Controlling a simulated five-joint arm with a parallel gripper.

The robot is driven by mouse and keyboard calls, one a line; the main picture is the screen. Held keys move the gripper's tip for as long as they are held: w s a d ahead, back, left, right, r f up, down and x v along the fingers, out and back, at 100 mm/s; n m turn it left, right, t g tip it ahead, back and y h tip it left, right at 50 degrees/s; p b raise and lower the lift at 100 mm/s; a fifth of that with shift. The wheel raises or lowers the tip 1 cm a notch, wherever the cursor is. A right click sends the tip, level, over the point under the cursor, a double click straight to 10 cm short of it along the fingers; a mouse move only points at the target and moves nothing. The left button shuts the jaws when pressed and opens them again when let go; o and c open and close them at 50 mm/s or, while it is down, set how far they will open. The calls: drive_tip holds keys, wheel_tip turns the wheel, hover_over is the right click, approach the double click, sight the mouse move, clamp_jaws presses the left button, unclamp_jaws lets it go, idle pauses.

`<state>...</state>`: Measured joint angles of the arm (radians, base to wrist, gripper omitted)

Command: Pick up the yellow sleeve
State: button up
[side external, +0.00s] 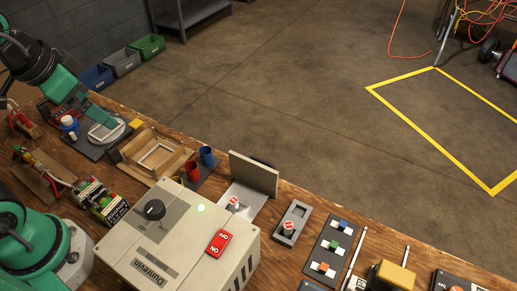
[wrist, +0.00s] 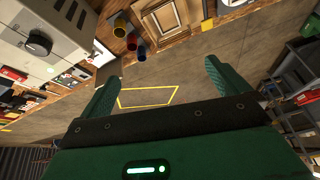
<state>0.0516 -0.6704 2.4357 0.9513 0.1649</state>
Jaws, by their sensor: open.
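A grey control box (side external: 175,235) with a black knob stands in front of the sleeves. A wooden frame (side external: 155,155) lies to their left, and an upright grey panel (side external: 254,173) stands to their right. Open floor (side external: 290,95) lies beyond the bench edge.

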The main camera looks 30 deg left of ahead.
drive_tip(key=shift+s+a+f+n+t, duration=0.2)
drive_tip(key=shift+s+a+n, duration=0.1)
drive_tip(key=shift+n, duration=0.3)
drive_tip(key=shift+s+a+f+n+t, duration=0.1)
drive_tip(key=shift+s+a+n+t, duration=0.15)
drive_tip(key=shift+n, duration=0.35)
drive_tip(key=shift+w, duration=0.1)
drive_tip(key=c, duration=1)
drive_tip(key=w+d+f+g, duration=0.2)
drive_tip(key=w+d+f, duration=0.1)
drive_tip(key=d+f, duration=0.2)
drive_tip(key=w+d+f+g, duration=0.3)
drive_tip(key=d+f, duration=0.3)
drive_tip(key=f, duration=0.3)
drive_tip(key=shift+w+f+g, duration=0.15)
drive_tip(key=shift+f+g, duration=0.05)
drive_tip(key=shift+g, duration=0.15)
drive_tip(key=shift+d+f, duration=0.1)
